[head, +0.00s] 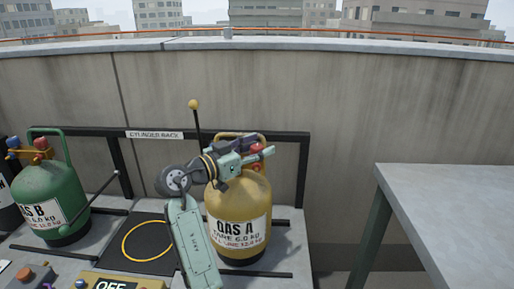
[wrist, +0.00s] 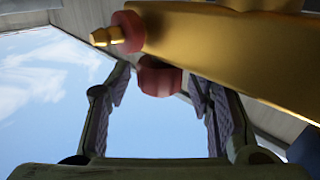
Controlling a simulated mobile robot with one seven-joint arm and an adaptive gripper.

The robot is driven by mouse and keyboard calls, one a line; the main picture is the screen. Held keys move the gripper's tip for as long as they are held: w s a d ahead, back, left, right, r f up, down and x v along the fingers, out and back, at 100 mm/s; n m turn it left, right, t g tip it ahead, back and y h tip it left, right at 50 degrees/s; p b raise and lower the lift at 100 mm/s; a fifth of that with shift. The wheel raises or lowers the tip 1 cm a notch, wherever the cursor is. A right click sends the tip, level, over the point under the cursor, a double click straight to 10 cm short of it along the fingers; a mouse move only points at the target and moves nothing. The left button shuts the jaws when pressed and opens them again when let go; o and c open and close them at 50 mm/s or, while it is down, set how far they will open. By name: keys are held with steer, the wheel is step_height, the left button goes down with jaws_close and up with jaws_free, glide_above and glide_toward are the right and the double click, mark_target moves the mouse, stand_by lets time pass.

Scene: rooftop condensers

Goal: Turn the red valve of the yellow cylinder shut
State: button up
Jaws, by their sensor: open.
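The yellow cylinder (head: 240,200), labelled GAS A, stands upright in the rack in the head view. Its red valve (head: 257,148) shows at the top, partly hidden by my gripper (head: 264,155). In the wrist view my gripper (wrist: 158,78) is open and empty. A red knob (wrist: 158,77) appears between its two fingers, with a visible gap on each side; I cannot tell its exact depth. A golden body (wrist: 240,50) fills the upper right, and a second red collar (wrist: 128,32) with a brass tip sits at its left end.
A green cylinder (head: 55,195) with red and blue fittings stands at left. A black pad (head: 120,232) with a yellow ring lies between the cylinders. A thin rod with a yellow ball (head: 193,104) rises behind my arm. A grey table (head: 450,205) is at right, before the parapet wall (head: 330,120).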

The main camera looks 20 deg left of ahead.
steer(key=v, duration=1.2)
stand_by(0.4)
